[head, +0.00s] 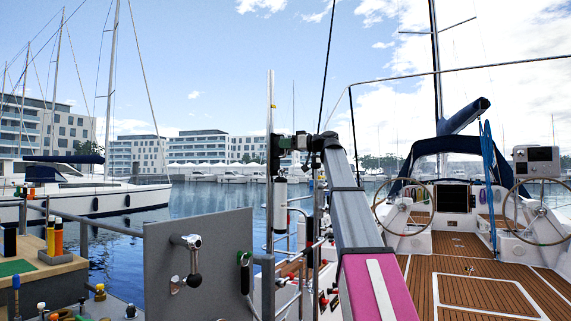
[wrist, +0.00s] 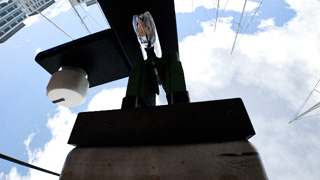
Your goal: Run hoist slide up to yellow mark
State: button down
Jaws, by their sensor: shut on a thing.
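The hoist rail (head: 271,90) is a pale upright post left of my arm in the head view. A small yellow mark (head: 272,106) shows on its upper part. The dark hoist slide (head: 276,152) sits on the rail below that mark. My gripper (head: 291,143) is beside the slide at the end of my raised arm, shut on part of it. In the wrist view my gripper (wrist: 155,65) has its dark green fingers close together under a dark plate (wrist: 85,55) and a shiny clear piece (wrist: 147,30). The exact contact is partly hidden.
A grey panel (head: 198,265) with a crank handle (head: 190,262) stands left of the rail. A wooden bench (head: 45,268) with bottles is far left. A boat deck (head: 460,270) with steering wheels lies right. A white cylinder (head: 280,192) hangs below the slide.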

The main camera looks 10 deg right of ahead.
notch_tip(320, 180, up, 12)
jog(key=shift+r, duration=0.2)
jog(key=c, duration=1.2)
grip_release()
jog(key=shift+o, duration=0.3)
jog(key=shift+d, duration=0.1)
jog(key=v, duration=1)
jog(key=shift+d, duration=0.25)
jog(key=shift+s, duration=0.15)
